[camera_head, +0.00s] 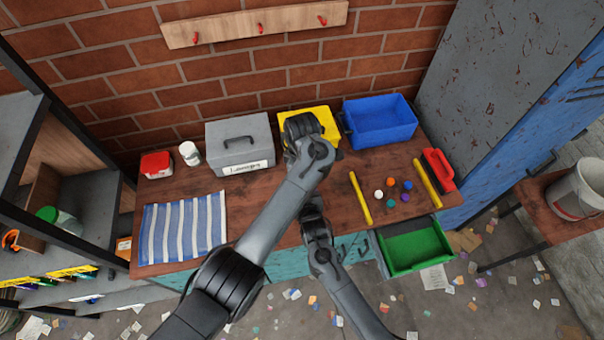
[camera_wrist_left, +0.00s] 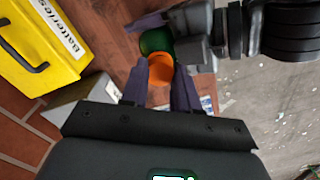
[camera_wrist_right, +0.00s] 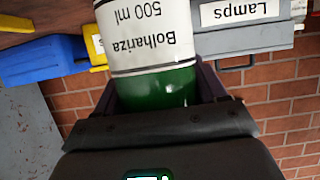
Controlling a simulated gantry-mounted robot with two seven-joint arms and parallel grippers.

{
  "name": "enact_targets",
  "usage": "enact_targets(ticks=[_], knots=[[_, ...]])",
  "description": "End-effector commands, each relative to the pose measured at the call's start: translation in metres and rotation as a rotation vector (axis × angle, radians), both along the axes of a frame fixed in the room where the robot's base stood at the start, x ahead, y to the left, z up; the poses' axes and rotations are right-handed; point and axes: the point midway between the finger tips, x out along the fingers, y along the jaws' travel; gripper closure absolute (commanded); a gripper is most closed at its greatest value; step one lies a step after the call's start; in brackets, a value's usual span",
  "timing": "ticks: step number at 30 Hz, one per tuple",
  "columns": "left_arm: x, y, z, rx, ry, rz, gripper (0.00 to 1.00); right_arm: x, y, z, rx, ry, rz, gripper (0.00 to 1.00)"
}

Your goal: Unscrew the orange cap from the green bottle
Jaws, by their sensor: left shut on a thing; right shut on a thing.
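The green bottle shows in the right wrist view with a white label (camera_wrist_right: 150,35) and a green lower part (camera_wrist_right: 160,88). My right gripper (camera_wrist_right: 160,92) is shut on that green part. In the left wrist view the orange cap (camera_wrist_left: 160,69) sits between the fingers of my left gripper (camera_wrist_left: 166,80), which is shut on it. The green of the bottle (camera_wrist_left: 153,42) shows just beyond the cap, so cap and bottle are close together; I cannot tell whether the thread is still engaged. In the head view my arms hide both cap and bottle.
On the table stand a grey box (camera_head: 240,143), a yellow box (camera_head: 325,118), a blue bin (camera_head: 380,122) and a striped cloth (camera_head: 183,228). Small coloured balls (camera_head: 392,190) lie between yellow bars (camera_head: 360,198). A green drawer (camera_head: 415,247) is open at the front right.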

Motion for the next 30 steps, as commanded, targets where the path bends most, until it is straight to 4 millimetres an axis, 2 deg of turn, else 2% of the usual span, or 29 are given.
enact_targets(ticks=[8,30], knots=[[0.0,0.0,0.001,0.001,-0.001,-0.001,1.0,0.0,0.0,0.0,0.0,0.001,0.0,1.0],[0.0,0.0,0.022,0.0,0.0,-0.001,1.0,0.0,0.0,0.0,0.0,0.001,0.0,1.0]])
